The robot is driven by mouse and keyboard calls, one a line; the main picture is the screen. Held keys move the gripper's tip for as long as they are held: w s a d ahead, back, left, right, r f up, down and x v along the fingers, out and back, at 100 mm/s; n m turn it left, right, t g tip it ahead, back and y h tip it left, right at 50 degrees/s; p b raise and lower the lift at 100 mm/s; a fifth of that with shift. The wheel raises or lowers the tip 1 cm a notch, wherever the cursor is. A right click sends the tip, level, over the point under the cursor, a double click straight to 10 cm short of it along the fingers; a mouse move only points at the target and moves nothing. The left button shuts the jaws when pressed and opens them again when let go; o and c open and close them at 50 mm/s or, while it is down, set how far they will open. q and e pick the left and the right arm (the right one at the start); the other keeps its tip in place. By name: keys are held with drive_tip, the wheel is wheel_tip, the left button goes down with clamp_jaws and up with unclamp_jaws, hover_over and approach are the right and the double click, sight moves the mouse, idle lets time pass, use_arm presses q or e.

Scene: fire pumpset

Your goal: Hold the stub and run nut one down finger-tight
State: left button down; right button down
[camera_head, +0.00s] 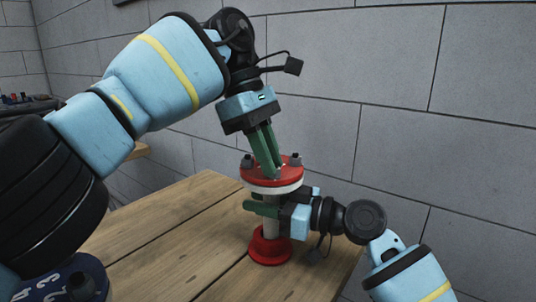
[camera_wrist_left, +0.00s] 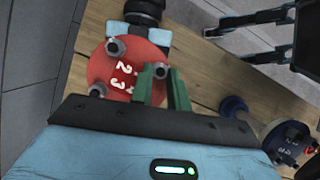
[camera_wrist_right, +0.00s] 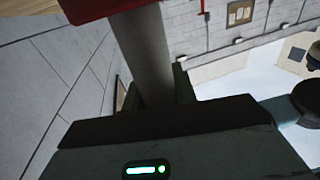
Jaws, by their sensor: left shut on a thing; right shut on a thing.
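The stub is a grey upright pipe (camera_head: 271,214) with a red flange (camera_head: 257,174) on top and a red foot (camera_head: 270,249) on the bench. My left gripper (camera_head: 272,172) points down at the flange from above, its green fingers shut on a nut that they hide. In the left wrist view the fingers (camera_wrist_left: 160,74) are beside the painted 1 on the flange. One nut (camera_wrist_left: 115,47) stands near the 2 and another (camera_wrist_left: 99,91) near the 3. My right gripper (camera_head: 270,209) is shut on the pipe below the flange; the pipe (camera_wrist_right: 147,60) shows between its fingers.
The wooden bench (camera_head: 165,235) is mostly clear left of the stub. A grey block wall (camera_head: 400,110) stands close behind. A dark blue numbered part (camera_head: 80,282) is at the lower left, below my left arm.

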use_arm(q)
drive_tip(key=shift+a, duration=0.1)
idle(0.4)
drive_tip(key=c, duration=1.3)
unclamp_jaws()
drive_tip(key=shift+c, duration=0.2)
